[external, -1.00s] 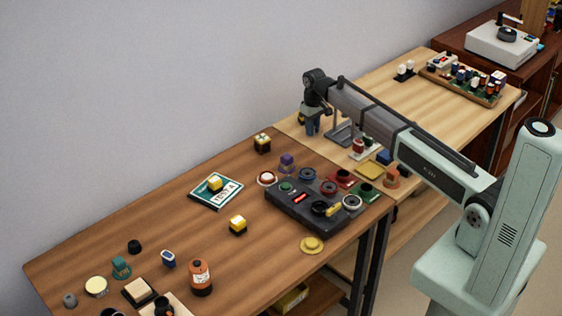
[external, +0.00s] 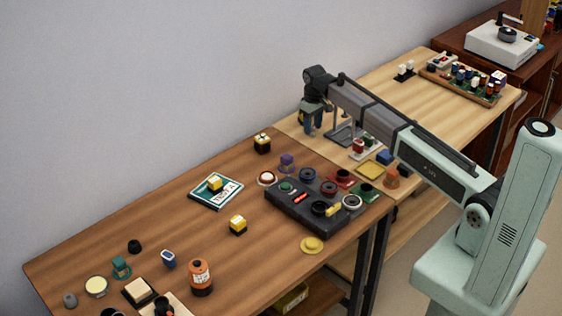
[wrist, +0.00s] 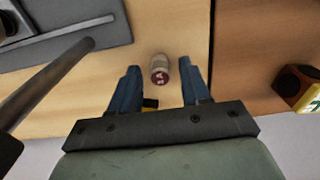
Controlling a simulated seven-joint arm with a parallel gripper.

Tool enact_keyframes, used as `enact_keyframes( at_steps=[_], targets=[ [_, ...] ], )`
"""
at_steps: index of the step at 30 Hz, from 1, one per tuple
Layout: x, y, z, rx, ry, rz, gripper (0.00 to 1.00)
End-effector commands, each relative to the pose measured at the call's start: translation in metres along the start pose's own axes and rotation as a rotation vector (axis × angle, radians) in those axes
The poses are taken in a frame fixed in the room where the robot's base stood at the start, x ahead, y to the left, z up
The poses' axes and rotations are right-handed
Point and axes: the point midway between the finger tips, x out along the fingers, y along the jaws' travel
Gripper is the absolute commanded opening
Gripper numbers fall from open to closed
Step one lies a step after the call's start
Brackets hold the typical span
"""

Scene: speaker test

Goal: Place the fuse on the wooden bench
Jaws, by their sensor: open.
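My gripper (wrist: 160,70) is open, fingers pointing down over the pale wooden bench; it also shows in the external view (external: 312,133). A small beige-grey cylinder (wrist: 159,72) with a dark red, white-marked end lies between the fingertips in the wrist view, with space on both sides. It may be the fuse; I cannot tell for sure. A yellow and black thing (wrist: 150,103) shows partly between the fingers, nearer the palm. The pale wooden bench (external: 425,100) adjoins a darker brown wooden bench (external: 200,245). The cylinder is hidden in the external view.
A grey metal stand (external: 345,132) is beside my gripper. A black box with knobs (external: 290,210) and several coloured parts stand on the darker bench. A yellow-topped dark block (external: 262,143) is near the wall. The pale bench's middle is fairly clear.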

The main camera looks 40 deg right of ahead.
Motion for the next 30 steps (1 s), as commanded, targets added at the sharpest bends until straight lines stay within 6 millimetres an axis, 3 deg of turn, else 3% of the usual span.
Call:
enact_keyframes(
  at_steps=[16,22,30],
  targets=[
    [-0.089,0.000,-0.001,0.000,0.002,0.000,0.47],
    [-0.103,0.000,0.000,0.000,0.001,0.000,0.47],
    [-0.107,0.000,0.000,0.000,0.000,0.000,0.47]
  ],
)
